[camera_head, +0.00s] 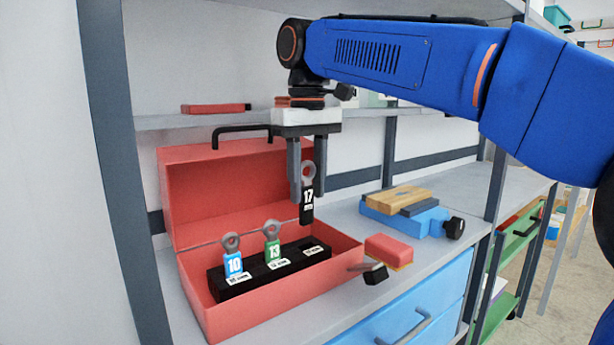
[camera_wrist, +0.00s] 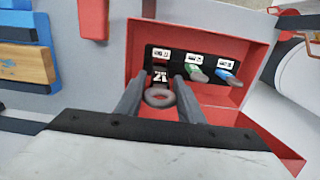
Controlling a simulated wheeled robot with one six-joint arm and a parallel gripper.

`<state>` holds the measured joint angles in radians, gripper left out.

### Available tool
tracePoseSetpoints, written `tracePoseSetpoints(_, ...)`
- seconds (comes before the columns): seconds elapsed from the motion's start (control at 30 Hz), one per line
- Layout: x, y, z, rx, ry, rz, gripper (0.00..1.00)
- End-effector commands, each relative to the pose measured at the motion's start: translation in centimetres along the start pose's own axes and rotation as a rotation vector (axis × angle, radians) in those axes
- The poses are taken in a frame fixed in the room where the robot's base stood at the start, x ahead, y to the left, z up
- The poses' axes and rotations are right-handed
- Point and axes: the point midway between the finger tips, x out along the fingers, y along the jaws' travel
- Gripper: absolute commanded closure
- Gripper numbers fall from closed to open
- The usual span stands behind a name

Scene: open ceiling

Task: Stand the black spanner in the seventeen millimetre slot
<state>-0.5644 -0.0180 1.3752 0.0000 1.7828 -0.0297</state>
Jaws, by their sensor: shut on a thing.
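The black spanner (camera_head: 307,197), marked 17, has a grey ring at its top and hangs upright between the fingers of my gripper (camera_head: 306,180). My gripper is shut on it. Its lower end is above the right end of the black rack (camera_head: 263,284), apart from it in the head view. The rack's right position, with a white label (camera_head: 314,250), holds no spanner. In the wrist view the spanner (camera_wrist: 160,76) lies in line with the leftmost label (camera_wrist: 161,54); its lower end's depth is hard to judge.
A blue 10 spanner (camera_head: 233,262) and a green 13 spanner (camera_head: 272,248) stand in the rack. The open red toolbox (camera_head: 290,303) surrounds it, lid raised behind. A red-and-yellow block (camera_head: 389,249), a black-headed tool (camera_head: 376,274) and a blue vice (camera_head: 410,219) are to the right.

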Motion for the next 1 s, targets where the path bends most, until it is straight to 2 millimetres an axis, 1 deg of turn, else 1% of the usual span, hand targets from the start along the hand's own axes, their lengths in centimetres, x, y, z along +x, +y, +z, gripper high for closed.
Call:
tracePoseSetpoints(0.3,2.5,0.0,0.0,0.000,-0.002,0.000,0.90)
tracePoseSetpoints(0.5,3.5,0.0,0.0,0.000,-0.002,0.000,0.90)
tracePoseSetpoints(1.0,3.7,0.0,0.0,0.000,-0.001,0.000,0.90)
